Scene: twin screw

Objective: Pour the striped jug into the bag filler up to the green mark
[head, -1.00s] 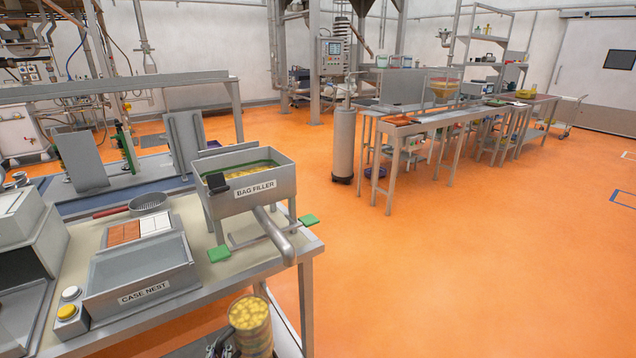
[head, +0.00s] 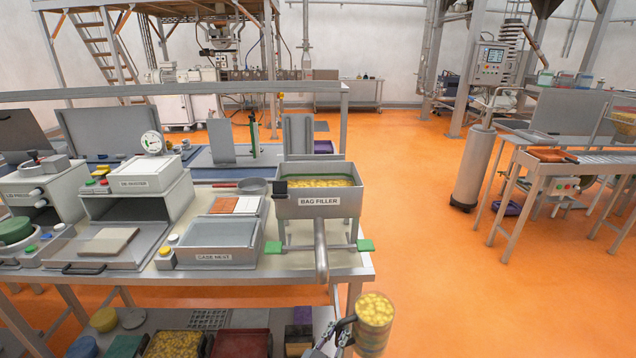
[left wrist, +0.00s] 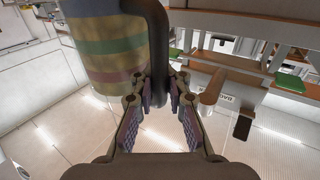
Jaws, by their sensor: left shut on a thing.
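The striped jug (head: 373,322) is full of yellow pieces and stands roughly upright, in front of and lower than the bag filler (head: 318,205) in the head view. My left gripper (head: 345,328) is at the jug's left side. In the left wrist view, the jug's coloured bands (left wrist: 108,48) show, and the left gripper (left wrist: 160,105) is shut on its dark handle (left wrist: 158,50). The bag filler is a grey open hopper with yellow pieces (head: 322,183) inside. My right gripper is out of view.
The case nest (head: 220,240) sits left of the filler on the bench. A spout (head: 321,255) and green pads (head: 365,245) project at the filler's front. A lower shelf (head: 275,318) holds bins. Orange floor is open right of the bench.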

